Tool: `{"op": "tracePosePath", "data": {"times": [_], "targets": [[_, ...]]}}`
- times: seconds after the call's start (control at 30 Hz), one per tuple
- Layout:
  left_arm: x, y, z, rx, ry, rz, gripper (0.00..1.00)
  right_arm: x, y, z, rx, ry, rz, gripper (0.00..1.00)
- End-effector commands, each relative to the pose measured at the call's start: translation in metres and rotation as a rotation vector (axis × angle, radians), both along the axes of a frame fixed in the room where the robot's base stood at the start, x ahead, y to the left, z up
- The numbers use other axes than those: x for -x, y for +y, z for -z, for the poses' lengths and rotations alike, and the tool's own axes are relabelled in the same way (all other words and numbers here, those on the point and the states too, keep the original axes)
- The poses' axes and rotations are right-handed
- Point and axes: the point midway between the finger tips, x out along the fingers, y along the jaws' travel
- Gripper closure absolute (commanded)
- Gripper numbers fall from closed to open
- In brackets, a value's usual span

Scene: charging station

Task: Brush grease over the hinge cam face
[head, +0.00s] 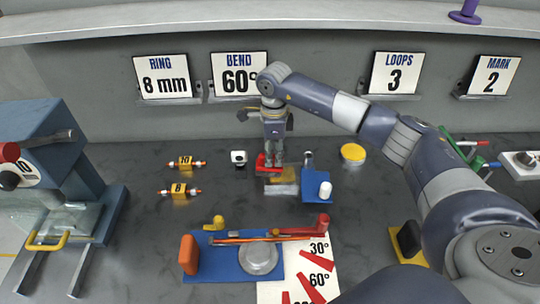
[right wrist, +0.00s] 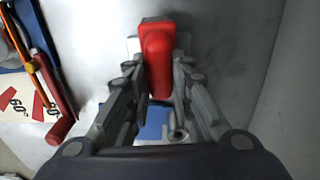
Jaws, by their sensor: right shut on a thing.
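My right gripper (head: 275,146) reaches down from above at the centre back of the bench. It is shut on a red block-like piece (head: 265,161), which also shows between the fingers in the right wrist view (right wrist: 158,58). I cannot make out bristles or grease on it. Just below it are a yellowish piece and a pale metal block (head: 283,188); whether the red piece touches them is unclear. A blue stand (head: 312,187) with a white cylinder (head: 325,190) is just to the right. I cannot identify the hinge cam face for certain. My left gripper is not in view.
A blue bending fixture (head: 218,268) with a round metal disc (head: 260,258) and an angle card (head: 318,272) lie in front. A blue press (head: 45,165) stands left. A yellow round tin (head: 353,153) sits right of the gripper. Sign cards line the wall.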

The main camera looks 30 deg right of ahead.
Motion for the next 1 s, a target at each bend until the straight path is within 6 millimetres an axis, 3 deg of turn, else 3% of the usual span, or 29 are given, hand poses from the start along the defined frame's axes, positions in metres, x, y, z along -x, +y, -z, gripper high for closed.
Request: {"op": "tracePosePath", "data": {"times": [0.2, 0.53, 1.0], "targets": [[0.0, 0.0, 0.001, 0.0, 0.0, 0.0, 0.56, 0.01, -0.019, 0.003, 0.003, 0.004, 0.001, 1.0], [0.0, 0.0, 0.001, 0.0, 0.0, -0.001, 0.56, 0.015, -0.029, 0.004, 0.004, 0.006, 0.002, 1.0], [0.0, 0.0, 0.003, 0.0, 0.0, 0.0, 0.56, 0.031, -0.061, 0.002, 0.007, 0.009, 0.002, 1.0]]}}
